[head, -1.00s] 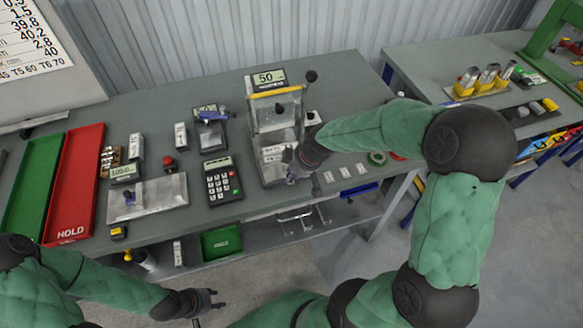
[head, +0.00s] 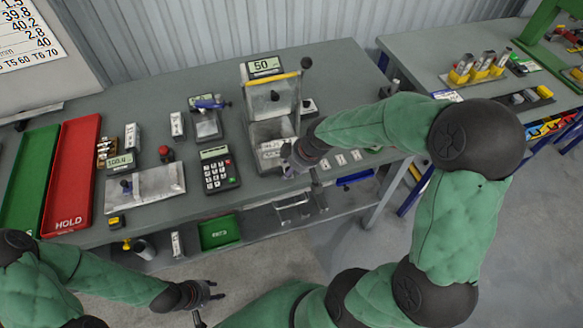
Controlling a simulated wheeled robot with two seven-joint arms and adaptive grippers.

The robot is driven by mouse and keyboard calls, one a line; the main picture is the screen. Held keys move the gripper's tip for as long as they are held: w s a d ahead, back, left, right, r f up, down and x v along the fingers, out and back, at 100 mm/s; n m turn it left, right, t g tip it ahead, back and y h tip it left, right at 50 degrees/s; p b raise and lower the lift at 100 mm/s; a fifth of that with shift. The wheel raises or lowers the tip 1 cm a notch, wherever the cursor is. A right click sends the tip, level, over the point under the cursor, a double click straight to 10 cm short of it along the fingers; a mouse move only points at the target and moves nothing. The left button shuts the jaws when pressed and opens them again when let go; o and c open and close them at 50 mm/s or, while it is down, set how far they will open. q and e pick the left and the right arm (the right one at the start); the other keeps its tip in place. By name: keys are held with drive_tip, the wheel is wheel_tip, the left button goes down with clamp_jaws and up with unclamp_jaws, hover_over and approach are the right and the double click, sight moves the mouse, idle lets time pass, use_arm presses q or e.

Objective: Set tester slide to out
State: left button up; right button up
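The tester (head: 272,100) stands at the back right of the runout table, with a display reading 50, a yellow bar and a dark-knobbed lever. Its low metal front part (head: 270,150), with pale labels, looks like the slide; I cannot tell exactly how far out it sits. My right gripper (head: 287,164) points down at the right front corner of this part, touching or very close. Its fingers are small and partly hidden, so its grip is unclear. My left gripper (head: 214,291) is in front of the table, low down, fingers apart and empty.
A red HOLD tray (head: 72,180) and a green tray (head: 30,175) lie at the left. A keypad device (head: 219,172) and a metal plate (head: 150,185) stand left of the tester. A green bin (head: 218,232) sits below. A second table (head: 430,55) stands at the right.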

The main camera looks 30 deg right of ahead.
drive_tip(key=v, duration=1.1)
drive_tip(key=shift+s+r, duration=0.2)
drive_tip(key=shift+r, duration=0.15)
